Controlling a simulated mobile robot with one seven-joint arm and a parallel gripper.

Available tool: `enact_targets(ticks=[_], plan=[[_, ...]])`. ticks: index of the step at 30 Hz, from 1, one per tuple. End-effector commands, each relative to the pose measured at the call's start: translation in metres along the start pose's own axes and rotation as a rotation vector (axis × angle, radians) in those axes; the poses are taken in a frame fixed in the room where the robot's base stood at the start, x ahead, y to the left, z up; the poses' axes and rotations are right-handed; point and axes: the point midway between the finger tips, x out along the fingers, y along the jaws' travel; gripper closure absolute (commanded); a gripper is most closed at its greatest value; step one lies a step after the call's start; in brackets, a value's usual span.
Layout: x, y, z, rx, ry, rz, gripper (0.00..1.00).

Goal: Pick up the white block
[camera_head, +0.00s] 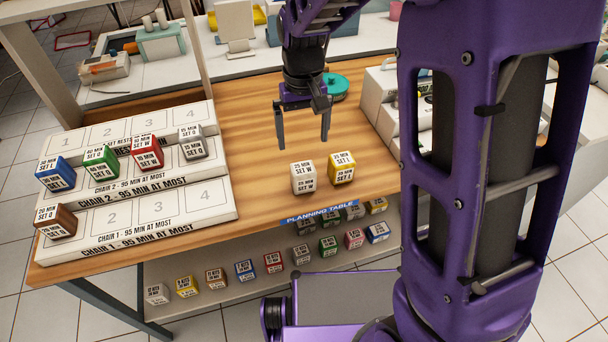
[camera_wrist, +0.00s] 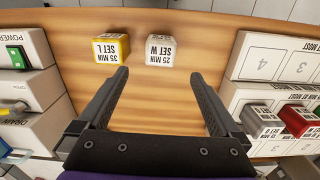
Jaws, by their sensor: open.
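The white block (camera_head: 304,177) stands on the wooden table near its front edge, with black print reading SET W. It also shows in the wrist view (camera_wrist: 160,51), beyond my fingertips and between their lines. A yellow block (camera_head: 342,168) marked SET L stands close to its right in the head view; in the wrist view the yellow block (camera_wrist: 110,48) is to its left. My gripper (camera_head: 303,145) is open and empty, above the table and behind the white block. In the wrist view my gripper (camera_wrist: 163,75) has its fingers wide apart, with bare wood between them.
A stepped white rack (camera_head: 215,205) with blue, green, red, grey and brown blocks stands on the left. White machines (camera_head: 382,105) stand on the right, and a green round object (camera_head: 335,86) lies behind my gripper. Several blocks sit on a lower shelf (camera_head: 215,298). Wood around the white block is mostly clear.

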Motion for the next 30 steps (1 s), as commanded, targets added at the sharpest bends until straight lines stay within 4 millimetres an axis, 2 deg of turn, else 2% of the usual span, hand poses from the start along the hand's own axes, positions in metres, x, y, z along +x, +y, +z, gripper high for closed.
enact_targets(ticks=[1,3,9,17,25,30], plan=[[0.015,0.000,0.001,0.000,-0.005,0.000,0.00],[0.030,0.000,0.001,0.000,-0.006,0.000,0.00],[0.066,0.000,0.001,0.001,-0.003,0.001,0.00],[0.084,0.000,0.001,0.001,-0.002,0.000,0.00],[0.123,-0.001,0.002,0.002,-0.003,0.000,0.00],[0.130,-0.001,0.002,0.002,0.001,-0.001,0.00]])
